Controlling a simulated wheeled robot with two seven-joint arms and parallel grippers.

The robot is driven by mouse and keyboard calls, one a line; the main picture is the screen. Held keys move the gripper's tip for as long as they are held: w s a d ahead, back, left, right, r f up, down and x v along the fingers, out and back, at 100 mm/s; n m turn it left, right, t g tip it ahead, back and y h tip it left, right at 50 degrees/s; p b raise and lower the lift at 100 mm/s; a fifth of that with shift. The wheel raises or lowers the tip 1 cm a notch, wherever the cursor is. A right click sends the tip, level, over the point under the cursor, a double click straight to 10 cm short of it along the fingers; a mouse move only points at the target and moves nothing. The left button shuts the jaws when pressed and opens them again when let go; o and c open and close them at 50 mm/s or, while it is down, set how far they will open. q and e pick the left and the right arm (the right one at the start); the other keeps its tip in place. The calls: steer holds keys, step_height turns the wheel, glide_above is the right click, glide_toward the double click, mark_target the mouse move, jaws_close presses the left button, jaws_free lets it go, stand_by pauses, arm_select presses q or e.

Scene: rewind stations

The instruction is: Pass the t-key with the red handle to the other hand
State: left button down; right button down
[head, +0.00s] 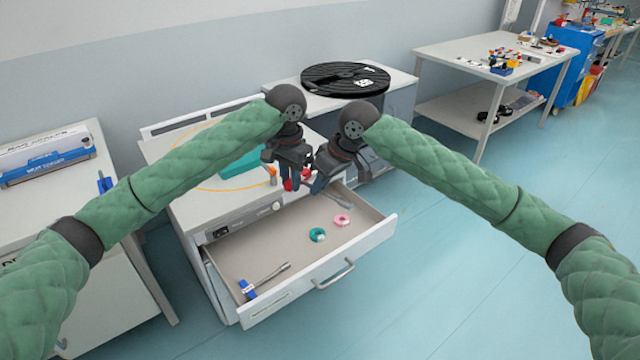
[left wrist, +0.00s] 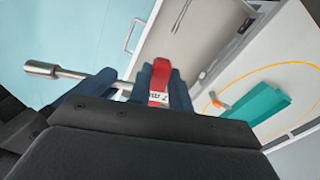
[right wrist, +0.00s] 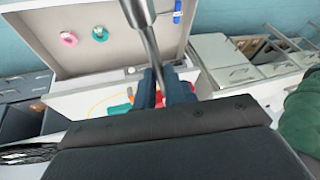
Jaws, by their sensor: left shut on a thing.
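The t-key's red handle (left wrist: 160,82) is between the fingers of my left gripper (left wrist: 161,90), which is shut on it. Its metal shaft runs left in the left wrist view to a thick socket end (left wrist: 42,69). In the head view the red handle shows in part between my grippers (head: 288,184), above the open drawer. My right gripper (right wrist: 163,88) is at the shaft (right wrist: 151,45), which passes between its fingers in the right wrist view. The fingers stand close to the shaft; whether they grip it is unclear.
The open drawer (head: 365,237) holds a teal ring (head: 317,235), a pink ring (head: 341,220) and a blue-handled tool (head: 248,288). A teal block (head: 240,165) lies on the cabinet top behind. A black reel (head: 345,79) lies on the counter at the back.

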arm_select(q)
steer(key=c, duration=1.2)
jaws_free()
